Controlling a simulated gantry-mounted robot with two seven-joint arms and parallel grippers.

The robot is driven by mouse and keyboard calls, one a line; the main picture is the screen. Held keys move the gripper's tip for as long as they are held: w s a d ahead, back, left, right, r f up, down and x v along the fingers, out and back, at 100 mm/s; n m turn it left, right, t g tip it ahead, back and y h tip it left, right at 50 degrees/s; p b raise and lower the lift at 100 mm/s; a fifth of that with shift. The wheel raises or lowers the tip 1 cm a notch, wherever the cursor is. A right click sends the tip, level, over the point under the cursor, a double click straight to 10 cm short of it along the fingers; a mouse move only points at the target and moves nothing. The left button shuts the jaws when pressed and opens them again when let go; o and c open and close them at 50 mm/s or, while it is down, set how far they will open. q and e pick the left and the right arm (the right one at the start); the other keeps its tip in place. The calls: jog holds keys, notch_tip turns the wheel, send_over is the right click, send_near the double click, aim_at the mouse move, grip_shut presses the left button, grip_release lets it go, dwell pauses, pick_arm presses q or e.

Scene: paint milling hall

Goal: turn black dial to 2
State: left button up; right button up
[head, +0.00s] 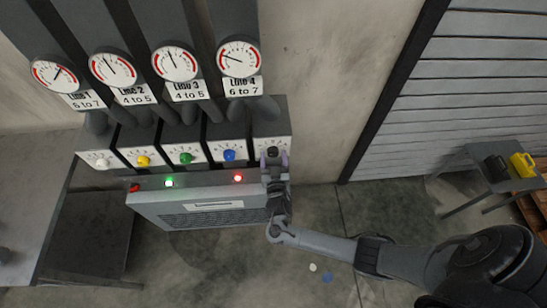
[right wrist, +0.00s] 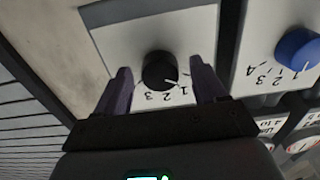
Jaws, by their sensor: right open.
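The black dial (right wrist: 160,70) sits on a white panel face (right wrist: 120,40) with the numbers 1, 2 and 3 visible, upside down in the right wrist view. A small white mark on the dial's edge appears to point near the 1. In the head view the black dial (head: 272,152) is the rightmost in the row. My right gripper (head: 274,161) is at this dial. Its open fingers (right wrist: 162,88) stand on either side of the dial, with visible gaps. My left gripper is not in view.
White (head: 102,162), yellow (head: 143,160), green (head: 185,158) and blue (head: 229,155) dials sit left of the black one. Gauges hang above. A grey box (head: 205,205) with a green and a red light juts out below. A side table (head: 490,178) stands at right.

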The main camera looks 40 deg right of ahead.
jog(key=c, duration=1.1)
jog(key=shift+o, duration=0.2)
